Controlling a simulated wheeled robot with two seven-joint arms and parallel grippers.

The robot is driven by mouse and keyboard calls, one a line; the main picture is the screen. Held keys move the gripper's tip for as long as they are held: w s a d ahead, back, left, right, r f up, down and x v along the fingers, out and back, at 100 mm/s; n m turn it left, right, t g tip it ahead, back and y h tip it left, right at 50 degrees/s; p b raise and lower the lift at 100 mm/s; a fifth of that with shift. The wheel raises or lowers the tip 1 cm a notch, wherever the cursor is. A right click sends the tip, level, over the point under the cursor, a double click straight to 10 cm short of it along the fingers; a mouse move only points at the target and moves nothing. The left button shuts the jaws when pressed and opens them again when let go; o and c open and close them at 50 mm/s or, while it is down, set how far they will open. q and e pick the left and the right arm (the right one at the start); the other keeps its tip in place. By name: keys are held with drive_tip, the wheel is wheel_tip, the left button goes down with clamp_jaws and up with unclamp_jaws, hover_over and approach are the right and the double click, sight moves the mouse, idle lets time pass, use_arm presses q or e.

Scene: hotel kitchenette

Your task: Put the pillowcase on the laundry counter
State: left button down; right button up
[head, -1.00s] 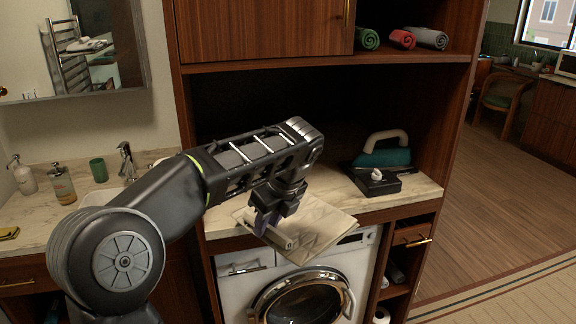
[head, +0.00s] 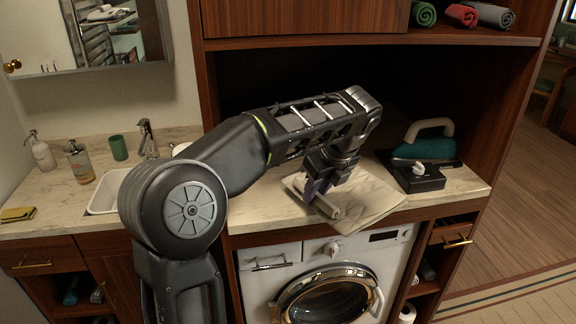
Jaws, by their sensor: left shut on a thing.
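The pillowcase (head: 370,203) is a folded cream cloth. It lies flat over the laundry counter (head: 258,209), with its front part at the counter's front edge above the washing machine. My left gripper (head: 318,198) points down at the pillowcase's left side and is shut on a bunched fold of it. The arm hides part of the counter behind the gripper. My right gripper is not in the head view.
A washing machine (head: 258,283) stands below. Rolled towels (head: 460,14) sit on the shelf above. Left are a sink (head: 103,202), soap bottles (head: 80,163) and a green cup (head: 118,148).

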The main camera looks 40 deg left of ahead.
use_arm(q)
drive_tip(key=w+a+p, duration=0.1)
drive_tip(key=a, duration=0.4)
drive_tip(key=w+a+p, duration=0.1)
drive_tip(key=w+a, duration=0.1)
drive_tip(key=a, duration=0.3)
drive_tip(key=w+a+p, duration=0.1)
drive_tip(key=a+p, duration=0.1)
drive_tip(key=a, duration=0.3)
drive_tip(key=shift+w+a, duration=0.15)
drive_tip(key=shift+w, duration=0.1)
drive_tip(key=shift+a, duration=0.2)
drive_tip(key=shift+a+f+p, duration=0.2)
drive_tip(key=shift+a+p, duration=0.05)
drive_tip(key=shift+p, duration=0.1)
drive_tip(key=shift+w+f, duration=0.1)
drive_tip(key=shift+f, duration=1.45)
drive_tip(key=shift+f, duration=0.1)
drive_tip(key=c, duration=1.1)
unclamp_jaws()
drive_tip(key=shift+c, duration=0.2)
drive_tip(key=v, duration=0.7)
drive_tip(key=shift+r, duration=0.3)
